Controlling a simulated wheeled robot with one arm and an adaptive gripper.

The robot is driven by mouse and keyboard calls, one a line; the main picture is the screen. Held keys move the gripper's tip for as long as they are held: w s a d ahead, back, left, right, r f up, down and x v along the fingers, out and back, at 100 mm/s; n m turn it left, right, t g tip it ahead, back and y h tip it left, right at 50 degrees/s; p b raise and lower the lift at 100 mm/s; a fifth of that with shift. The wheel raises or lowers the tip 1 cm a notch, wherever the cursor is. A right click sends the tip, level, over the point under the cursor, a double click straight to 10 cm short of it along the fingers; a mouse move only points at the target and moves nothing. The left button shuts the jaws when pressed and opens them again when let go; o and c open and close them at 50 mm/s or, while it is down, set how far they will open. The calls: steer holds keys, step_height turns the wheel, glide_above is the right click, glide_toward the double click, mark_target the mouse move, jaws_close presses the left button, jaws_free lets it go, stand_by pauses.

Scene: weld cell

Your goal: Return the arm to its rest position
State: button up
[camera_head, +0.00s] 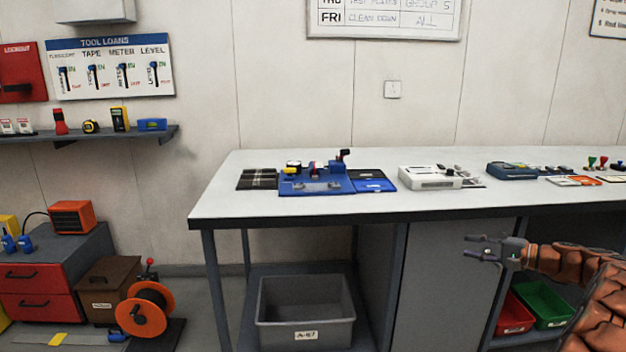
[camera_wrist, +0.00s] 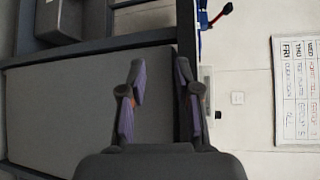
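My gripper (camera_head: 480,248) is at the lower right of the head view, in front of the grey cabinet panel under the workbench. My arm, in a brown padded cover, reaches in from the right edge. In the wrist view my gripper (camera_wrist: 160,105) shows its two fingers apart, with nothing between them. The grey panel (camera_wrist: 60,100) and the bench edge lie beyond the fingers. No object is held.
The white workbench (camera_head: 330,208) carries a blue fixture (camera_head: 312,182), a white device (camera_head: 430,178) and a dark blue case (camera_head: 511,171). A grey bin (camera_head: 305,310) stands below. Red (camera_head: 515,315) and green (camera_head: 543,303) bins sit near my arm. An orange reel (camera_head: 143,312) stands at left.

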steer(key=s+a+r+n+g+p, duration=0.25)
steer(key=a+r, duration=0.25)
steer(key=a, duration=0.6)
steer(key=s+a+r+n+g+p, duration=0.1)
steer(key=s+a+r+g+p, duration=0.2)
steer(key=a, duration=0.7)
steer(key=s+a+r+n+g+h+p, duration=0.1)
steer(key=s+a+r+g+p, duration=0.15)
steer(key=s+a, duration=0.4)
steer(key=s+a+r+n+g+h+p, duration=0.1)
steer(key=s+a+r+n+g+p, duration=0.15)
steer(key=s+a, duration=0.35)
steer(key=s+a+r+n+g+h+p, duration=0.1)
steer(key=s+a+r+h+p, duration=0.15)
steer(key=s, duration=0.45)
steer(key=s+a+r+n+g+h+p, duration=0.1)
steer(key=s+a+p, duration=0.2)
steer(key=s, duration=0.5)
steer(key=s+d+n+h+p, duration=0.1)
steer(key=s+d+h+p, duration=0.1)
steer(key=s, duration=0.6)
steer(key=s+d+n+h+p, duration=0.1)
steer(key=s+d+h+p, duration=0.2)
steer(key=s, duration=0.5)
steer(key=shift+d+r+g+h, duration=0.35)
steer(key=shift+d+r+g, duration=0.1)
steer(key=shift+d, duration=0.4)
